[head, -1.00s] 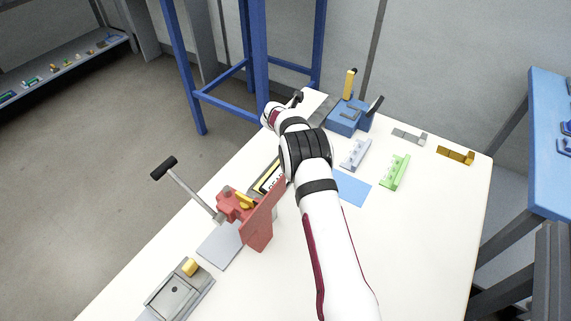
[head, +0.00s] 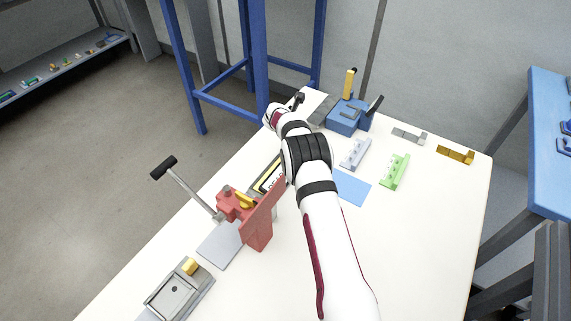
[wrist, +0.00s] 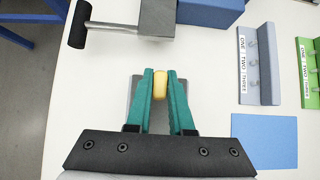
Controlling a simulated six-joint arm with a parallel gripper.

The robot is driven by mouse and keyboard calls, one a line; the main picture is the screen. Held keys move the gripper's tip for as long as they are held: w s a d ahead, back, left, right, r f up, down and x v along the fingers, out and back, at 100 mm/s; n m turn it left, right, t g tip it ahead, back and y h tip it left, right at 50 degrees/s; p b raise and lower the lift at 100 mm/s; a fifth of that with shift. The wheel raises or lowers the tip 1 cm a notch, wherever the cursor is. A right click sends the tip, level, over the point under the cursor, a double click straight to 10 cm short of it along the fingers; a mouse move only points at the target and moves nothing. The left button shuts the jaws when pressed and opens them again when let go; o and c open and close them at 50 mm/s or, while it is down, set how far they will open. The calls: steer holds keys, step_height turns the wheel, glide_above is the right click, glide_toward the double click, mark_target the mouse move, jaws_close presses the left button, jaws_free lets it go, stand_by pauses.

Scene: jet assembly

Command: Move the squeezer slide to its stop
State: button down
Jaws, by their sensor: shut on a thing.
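My gripper (wrist: 159,84) has two teal fingers shut on a small yellow knob (wrist: 159,73) in the wrist view. A grey plate (wrist: 134,92) shows behind the fingers, mostly hidden by them; I take the knob and plate to be the squeezer slide. Just ahead stands a grey metal block (wrist: 157,18) with a black-ended handle (wrist: 79,24), a small gap from the fingertips. In the head view my arm hides the fingers and the knob; the black handle (head: 298,99) shows beyond my wrist. How far the slide is from its stop cannot be told.
A blue block (head: 345,117) stands right of the handle. A lilac fixture (head: 355,153), a green fixture (head: 395,171) and a blue sheet (head: 351,187) lie right of my arm. A red lever press (head: 257,226) and a grey tray device (head: 176,294) are at near left.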

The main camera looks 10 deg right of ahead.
steer(key=shift+s+a, duration=1.4)
steer(key=shift+s+a, duration=1.45)
steer(key=shift+s+a, duration=1.4)
steer(key=shift+s+a, duration=0.7)
steer(key=c, duration=1)
jaws_free()
